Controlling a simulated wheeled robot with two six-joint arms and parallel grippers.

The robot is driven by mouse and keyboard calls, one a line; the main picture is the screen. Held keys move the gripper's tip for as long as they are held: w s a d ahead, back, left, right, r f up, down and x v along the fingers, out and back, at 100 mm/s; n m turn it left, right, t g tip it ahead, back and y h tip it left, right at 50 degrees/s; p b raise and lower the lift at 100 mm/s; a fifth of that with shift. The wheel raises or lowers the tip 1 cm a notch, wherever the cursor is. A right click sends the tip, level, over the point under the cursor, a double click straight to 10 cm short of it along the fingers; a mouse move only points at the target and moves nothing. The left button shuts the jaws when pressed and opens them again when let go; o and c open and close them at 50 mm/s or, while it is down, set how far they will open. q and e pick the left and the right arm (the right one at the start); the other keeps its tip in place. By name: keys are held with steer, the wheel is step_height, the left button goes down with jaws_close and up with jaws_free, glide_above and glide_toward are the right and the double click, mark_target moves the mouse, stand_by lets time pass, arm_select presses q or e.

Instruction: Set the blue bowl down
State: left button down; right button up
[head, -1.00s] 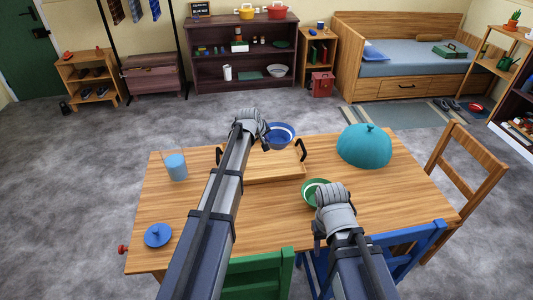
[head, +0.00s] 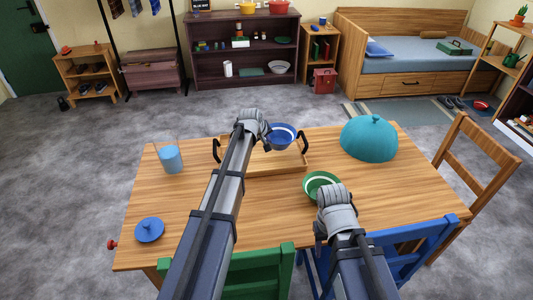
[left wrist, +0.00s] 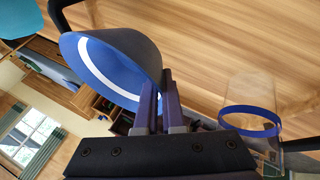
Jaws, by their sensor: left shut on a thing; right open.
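The blue bowl (head: 281,137) has a white band inside and is held by my left gripper (head: 262,133) over the wooden tray (head: 262,163). In the left wrist view the two fingers (left wrist: 158,105) pinch the rim of the bowl (left wrist: 115,62). I cannot tell whether its base touches the tray. The tray has dark handles and lies on the table (head: 200,215); my left arm hides part of it. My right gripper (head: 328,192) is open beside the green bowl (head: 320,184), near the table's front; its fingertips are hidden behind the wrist.
A teal dome (head: 369,138) stands right of the tray. A clear cup with blue (head: 171,158) stands left, and a blue lid (head: 149,230) lies front left. Green (head: 265,270) and blue (head: 420,235) chairs stand at the front edge, a wooden chair (head: 475,170) at the right.

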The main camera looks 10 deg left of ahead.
mark_target(266, 155)
arm_select(q)
steer(key=shift+f+b, duration=1.95)
steer(key=shift+r, duration=0.15)
steer(key=c, duration=1)
jaws_free()
steer(key=shift+r, duration=0.15)
steer(key=p+v, duration=1)
steer(key=v, duration=0.1)
steer(key=shift+s+r, duration=0.25)
steer(key=shift+s, duration=0.1)
